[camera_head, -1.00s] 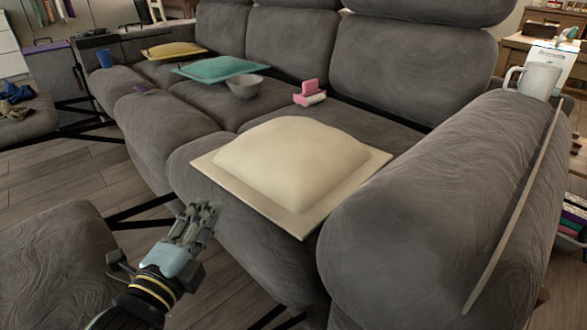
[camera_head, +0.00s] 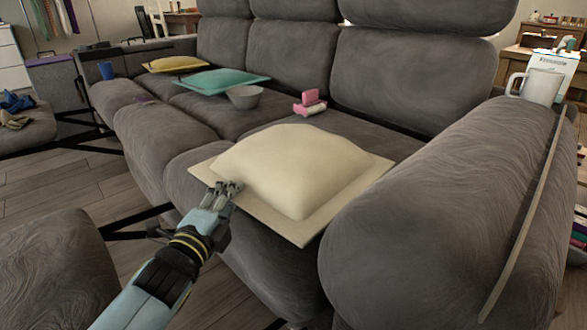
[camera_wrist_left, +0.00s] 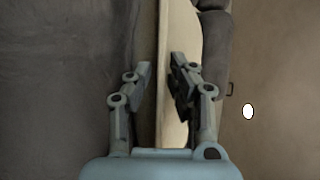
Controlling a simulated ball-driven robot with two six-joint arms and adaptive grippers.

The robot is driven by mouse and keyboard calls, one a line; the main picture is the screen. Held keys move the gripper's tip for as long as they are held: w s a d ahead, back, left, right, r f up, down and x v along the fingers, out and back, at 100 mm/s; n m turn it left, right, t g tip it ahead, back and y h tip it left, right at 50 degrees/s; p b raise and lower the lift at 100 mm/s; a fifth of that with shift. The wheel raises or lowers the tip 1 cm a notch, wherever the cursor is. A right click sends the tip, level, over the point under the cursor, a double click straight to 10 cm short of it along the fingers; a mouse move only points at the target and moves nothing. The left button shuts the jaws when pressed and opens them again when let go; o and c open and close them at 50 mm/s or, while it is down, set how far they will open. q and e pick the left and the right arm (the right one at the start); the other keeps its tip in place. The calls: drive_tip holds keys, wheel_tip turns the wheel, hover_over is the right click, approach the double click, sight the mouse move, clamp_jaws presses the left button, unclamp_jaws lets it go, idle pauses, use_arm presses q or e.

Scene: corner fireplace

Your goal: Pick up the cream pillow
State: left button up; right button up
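The cream pillow (camera_head: 290,168) lies flat on the near right seat of the grey sofa, its flat front edge overhanging the seat. My left gripper (camera_head: 229,188) is at the pillow's front left edge. In the left wrist view the two fingers of my left gripper (camera_wrist_left: 160,72) are apart, with the thin edge of the cream pillow (camera_wrist_left: 181,35) seen between them. I cannot tell whether either finger touches it. My right gripper is not in view.
The sofa's armrest (camera_head: 430,220) rises close on the pillow's right. A grey bowl (camera_head: 244,97), a pink object (camera_head: 308,98), a teal pillow (camera_head: 222,79) and a yellow pillow (camera_head: 175,64) lie farther back. A white mug (camera_head: 540,86) stands on the armrest.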

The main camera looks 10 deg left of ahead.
use_arm(q)
drive_tip(key=shift+w, duration=0.1)
drive_tip(key=shift+c, duration=0.4)
clamp_jaws()
drive_tip(key=shift+r, duration=0.1)
